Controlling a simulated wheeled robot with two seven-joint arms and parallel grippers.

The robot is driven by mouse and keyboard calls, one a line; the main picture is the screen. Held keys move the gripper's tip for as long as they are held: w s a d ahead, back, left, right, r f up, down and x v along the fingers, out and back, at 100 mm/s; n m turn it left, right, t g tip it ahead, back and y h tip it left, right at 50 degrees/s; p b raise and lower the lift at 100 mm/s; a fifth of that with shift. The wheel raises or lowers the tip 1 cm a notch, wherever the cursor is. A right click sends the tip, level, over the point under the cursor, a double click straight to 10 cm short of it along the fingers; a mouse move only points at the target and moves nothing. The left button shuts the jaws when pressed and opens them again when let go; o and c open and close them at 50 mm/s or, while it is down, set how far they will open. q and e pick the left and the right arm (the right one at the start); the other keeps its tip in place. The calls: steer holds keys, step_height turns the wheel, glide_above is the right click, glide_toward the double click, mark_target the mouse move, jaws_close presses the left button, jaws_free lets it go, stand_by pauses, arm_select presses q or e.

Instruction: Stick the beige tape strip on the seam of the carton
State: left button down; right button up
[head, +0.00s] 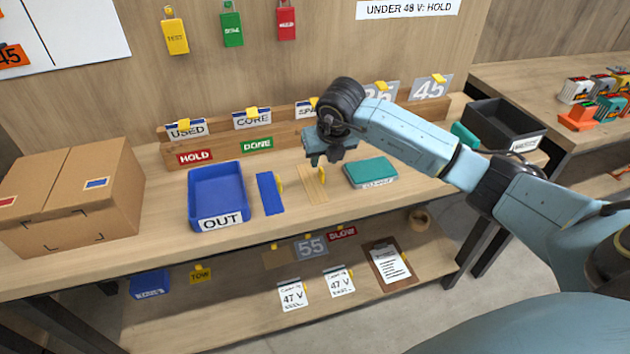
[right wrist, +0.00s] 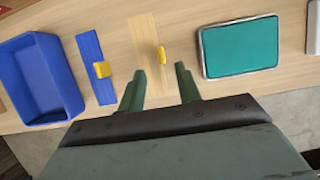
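The beige tape strip (head: 311,187) lies flat on the workbench, with a yellow tab at its right edge. The strip also shows in the right wrist view (right wrist: 145,50), its yellow tab between the line of my fingers. My right gripper (head: 328,158) is above and behind the strip in the head view. In the right wrist view my right gripper (right wrist: 160,85) is open and empty, fingers apart. The brown carton (head: 75,210) stands at the left end of the bench, closed, its seam (head: 56,176) running along the top. My left gripper is not in view.
A blue strip (head: 270,194) with a yellow tab and a blue OUT tray (head: 217,222) lie between carton and beige strip. A teal-lidded box (head: 370,172) is right of the strip. A wooden rack (head: 285,139) with signs stands behind; a dark bin (head: 490,128) is farther right.

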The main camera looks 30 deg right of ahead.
mark_target(322, 169)
steer(key=shift+x, duration=3.5)
steer(key=shift+w+d+r, duration=0.1)
steer(key=shift+w+d, duration=0.05)
jaws_close()
